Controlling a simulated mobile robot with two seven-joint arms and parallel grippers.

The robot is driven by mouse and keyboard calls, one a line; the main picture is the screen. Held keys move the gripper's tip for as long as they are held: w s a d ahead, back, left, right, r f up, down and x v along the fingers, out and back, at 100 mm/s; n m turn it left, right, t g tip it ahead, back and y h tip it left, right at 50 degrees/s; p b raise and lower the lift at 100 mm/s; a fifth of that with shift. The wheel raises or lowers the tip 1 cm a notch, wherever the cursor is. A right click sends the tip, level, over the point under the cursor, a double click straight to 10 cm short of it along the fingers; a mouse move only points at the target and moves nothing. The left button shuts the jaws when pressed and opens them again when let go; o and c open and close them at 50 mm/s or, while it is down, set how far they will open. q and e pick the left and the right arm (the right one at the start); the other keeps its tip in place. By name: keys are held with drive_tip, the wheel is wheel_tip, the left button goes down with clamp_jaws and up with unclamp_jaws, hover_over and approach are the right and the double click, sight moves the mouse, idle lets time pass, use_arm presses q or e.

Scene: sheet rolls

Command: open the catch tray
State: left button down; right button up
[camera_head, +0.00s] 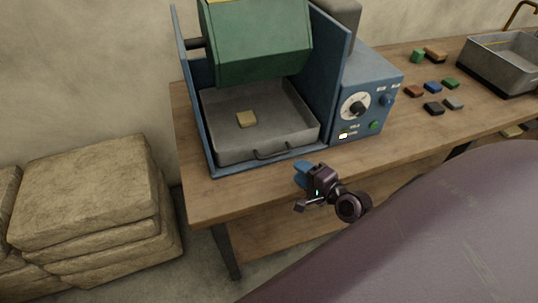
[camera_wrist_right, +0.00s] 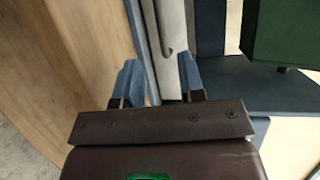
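The catch tray (camera_head: 225,142) is a grey metal tray in the lower part of the blue machine, with a small tan block (camera_head: 247,119) inside. Its handle (camera_head: 278,152) is a thin bar on the front wall. My right gripper (camera_head: 302,170) is just in front of the tray's right front corner, near the handle. In the right wrist view its blue fingers (camera_wrist_right: 160,78) are apart, with the tray's grey front wall (camera_wrist_right: 172,25) and handle (camera_wrist_right: 152,28) showing ahead between them. I cannot tell whether they touch. My left gripper is not in view.
A green housing (camera_head: 258,45) hangs above the tray. A blue control box (camera_head: 365,95) with a dial stands to its right. Several small coloured blocks (camera_head: 433,87) and a grey basin (camera_head: 503,60) are farther right. The wooden table's front strip (camera_head: 235,200) is clear.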

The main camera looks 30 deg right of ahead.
sight(274, 154)
drive_tip(key=x, duration=1)
drive_tip(key=shift+w+a+f, duration=0.1)
drive_tip(key=shift+w+a, duration=0.1)
drive_tip(key=shift+w, duration=0.15)
clamp_jaws()
